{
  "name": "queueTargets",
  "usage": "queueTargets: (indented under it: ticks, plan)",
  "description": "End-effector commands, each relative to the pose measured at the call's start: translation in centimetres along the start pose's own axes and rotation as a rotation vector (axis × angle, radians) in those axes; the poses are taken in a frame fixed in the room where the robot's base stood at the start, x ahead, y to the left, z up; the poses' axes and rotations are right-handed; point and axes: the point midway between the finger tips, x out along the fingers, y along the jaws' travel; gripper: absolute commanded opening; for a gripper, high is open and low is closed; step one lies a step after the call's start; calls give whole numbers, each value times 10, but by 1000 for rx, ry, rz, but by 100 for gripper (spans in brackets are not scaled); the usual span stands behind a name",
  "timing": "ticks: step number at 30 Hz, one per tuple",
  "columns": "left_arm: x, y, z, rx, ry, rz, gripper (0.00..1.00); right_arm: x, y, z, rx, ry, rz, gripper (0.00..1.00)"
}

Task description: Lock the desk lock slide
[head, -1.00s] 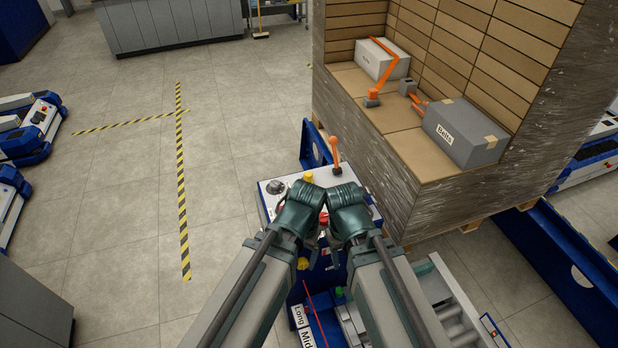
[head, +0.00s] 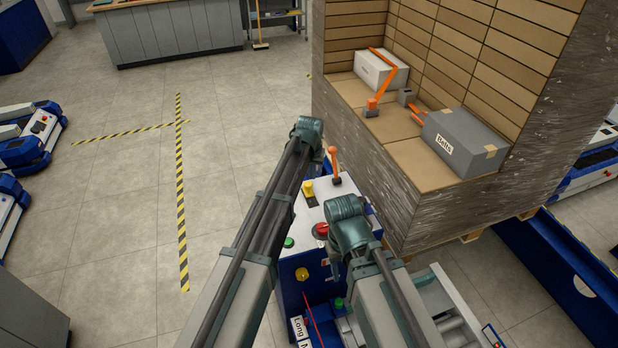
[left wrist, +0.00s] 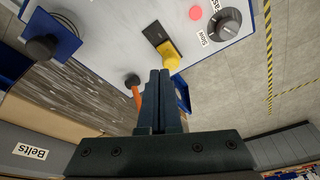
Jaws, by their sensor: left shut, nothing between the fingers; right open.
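The desk (head: 290,218) is a white-topped control panel on a blue body in the middle of the head view. A yellow knob (head: 308,188) on a black plate (head: 313,202) sits near its far side and looks like the lock slide. In the left wrist view the yellow knob (left wrist: 170,55) and black plate (left wrist: 158,33) lie just beyond the fingertips. My left gripper (left wrist: 159,72) is shut and empty; I cannot tell whether it touches the knob. In the head view its arm hides its fingers. My right gripper (head: 346,228) is open over the near right of the desk.
An orange lever (head: 334,160) rises beside the yellow knob. A red button (head: 321,230) and green button (head: 289,242) are on the panel. A dial (left wrist: 222,24) shows in the wrist view. A wrapped pallet stack (head: 390,190) stands close on the right.

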Motion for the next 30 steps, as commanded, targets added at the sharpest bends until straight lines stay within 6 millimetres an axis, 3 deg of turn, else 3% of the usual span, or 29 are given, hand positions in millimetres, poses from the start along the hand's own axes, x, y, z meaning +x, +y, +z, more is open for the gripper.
queueTargets:
  ticks: [1, 3, 8, 23, 30]
  plan:
    - [8, -7, -31, -16, 20, 1, 0, 1, 0, 0, 0, 0, 0, 50]
    - [13, -13, -53, -31, 43, 4, 0, 1, 0, 0, 0, 0, 0, 50]
    - [19, -23, -80, -53, 74, 7, 0, 2, 0, 0, 0, 0, 0, 50]
    - [21, -24, -83, -56, 80, 7, 0, 3, 0, 0, 0, 0, 0, 50]
    - [36, -24, -84, -56, 80, 7, 0, 18, -2, -1, 0, 0, 0, 50]
